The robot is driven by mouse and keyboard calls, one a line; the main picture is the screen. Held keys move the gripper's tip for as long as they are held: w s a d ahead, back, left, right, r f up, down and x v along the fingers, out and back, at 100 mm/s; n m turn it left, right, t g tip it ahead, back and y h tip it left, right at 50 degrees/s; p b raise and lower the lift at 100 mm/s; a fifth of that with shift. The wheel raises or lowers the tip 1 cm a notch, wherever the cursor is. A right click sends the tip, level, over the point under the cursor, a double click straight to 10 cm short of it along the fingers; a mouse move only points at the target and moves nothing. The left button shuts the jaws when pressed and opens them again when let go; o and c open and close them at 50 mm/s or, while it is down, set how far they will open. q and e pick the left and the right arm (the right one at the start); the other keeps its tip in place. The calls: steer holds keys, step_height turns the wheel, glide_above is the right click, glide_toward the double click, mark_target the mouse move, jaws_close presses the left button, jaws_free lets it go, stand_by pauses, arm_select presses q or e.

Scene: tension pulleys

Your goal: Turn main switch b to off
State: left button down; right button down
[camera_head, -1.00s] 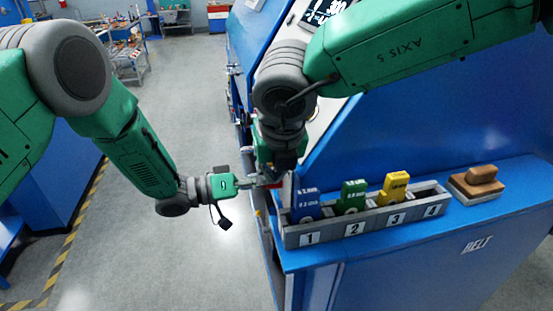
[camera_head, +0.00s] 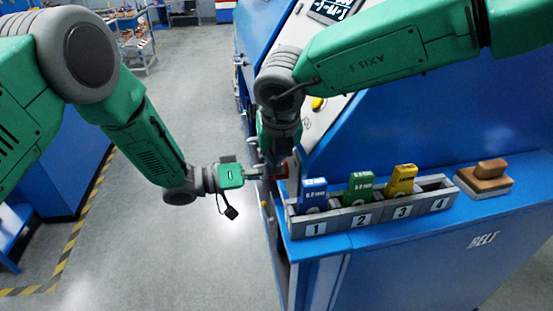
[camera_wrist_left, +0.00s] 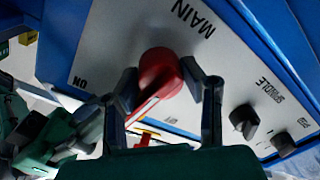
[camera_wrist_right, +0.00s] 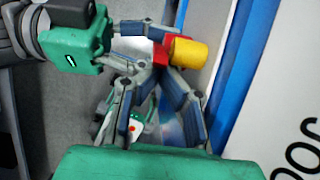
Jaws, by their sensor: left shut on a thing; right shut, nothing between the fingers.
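The main switch is a red knob (camera_wrist_left: 158,80) with a white pointer line, on a light panel marked MAIN (camera_wrist_left: 190,18) and ON. My left gripper (camera_wrist_left: 162,74) is shut on this knob, one finger on each side. In the head view the red knob (camera_head: 283,171) is small and partly hidden by my grippers. In the right wrist view a red part (camera_wrist_right: 160,54) and a yellow cylinder (camera_wrist_right: 188,53) show at the left gripper's fingers. My right gripper (camera_wrist_right: 157,76) is shut and empty, with its tips close to the red part; contact is unclear.
Two black knobs (camera_wrist_left: 243,120) sit beside the word SPINDLE. A grey numbered tray (camera_head: 340,221) with blue, green and yellow blocks stands on the blue machine top, beside a brown block (camera_head: 486,178). The grey floor (camera_head: 190,255) left of the machine is clear.

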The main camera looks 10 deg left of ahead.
arm_select(q)
steer(key=shift+r, duration=0.1)
steer(key=c, duration=1)
jaws_free()
steer(key=shift+s, duration=0.1)
steer(key=shift+a, duration=0.1)
